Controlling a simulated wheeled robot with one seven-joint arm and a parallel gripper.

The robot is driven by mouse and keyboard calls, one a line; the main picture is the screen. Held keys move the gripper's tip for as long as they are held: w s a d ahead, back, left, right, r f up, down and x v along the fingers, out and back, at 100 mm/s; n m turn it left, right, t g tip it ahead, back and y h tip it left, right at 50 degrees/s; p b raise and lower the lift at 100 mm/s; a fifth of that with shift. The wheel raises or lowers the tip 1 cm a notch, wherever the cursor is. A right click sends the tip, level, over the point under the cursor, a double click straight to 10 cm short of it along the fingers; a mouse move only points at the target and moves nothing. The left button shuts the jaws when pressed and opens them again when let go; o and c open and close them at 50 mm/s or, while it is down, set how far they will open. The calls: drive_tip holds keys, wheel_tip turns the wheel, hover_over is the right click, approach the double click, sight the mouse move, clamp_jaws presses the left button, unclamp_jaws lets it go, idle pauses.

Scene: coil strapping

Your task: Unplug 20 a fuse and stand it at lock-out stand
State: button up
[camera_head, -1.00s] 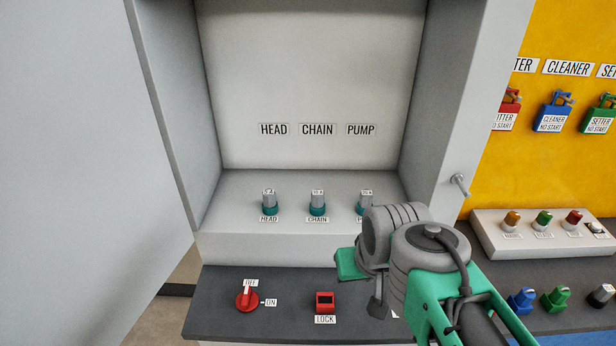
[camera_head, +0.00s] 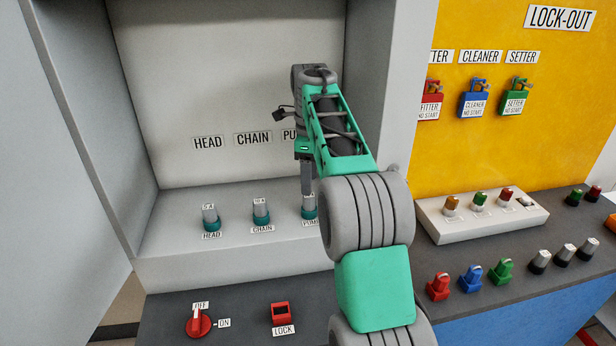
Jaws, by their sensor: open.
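Three grey-topped fuses with teal bases stand upright in the cabinet's ledge: the HEAD fuse (camera_head: 210,216), the CHAIN fuse (camera_head: 261,210) and the PUMP fuse (camera_head: 309,206). Their small rating labels are too small to read surely, and I cannot tell which is 20 A. My gripper (camera_head: 307,180) is open, pointing down just above the PUMP fuse; the arm hides part of its fingers and whether they touch it. On the right, a white stand (camera_head: 480,222) holds orange, green and red pieces beneath the LOCK-OUT sign (camera_head: 558,17); its small labels are unreadable.
A red OFF/ON switch (camera_head: 199,322) and a red LOCK block (camera_head: 281,313) sit on the front counter. Coloured padlocks (camera_head: 473,100) hang on the yellow board. Several coloured and black-based pieces (camera_head: 471,280) stand before the white stand. The cabinet's right wall (camera_head: 390,80) separates the two areas.

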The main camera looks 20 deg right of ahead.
sight(309, 198)
wheel_tip(309, 198, down, 7)
drive_tip(key=b, duration=0.5)
drive_tip(key=shift+r, duration=0.1)
clamp_jaws()
idle(0.7)
idle(1.1)
drive_tip(key=shift+r+p, duration=0.7)
drive_tip(key=shift+p, duration=0.05)
drive_tip(key=c, duration=0.7)
unclamp_jaws()
clamp_jaws()
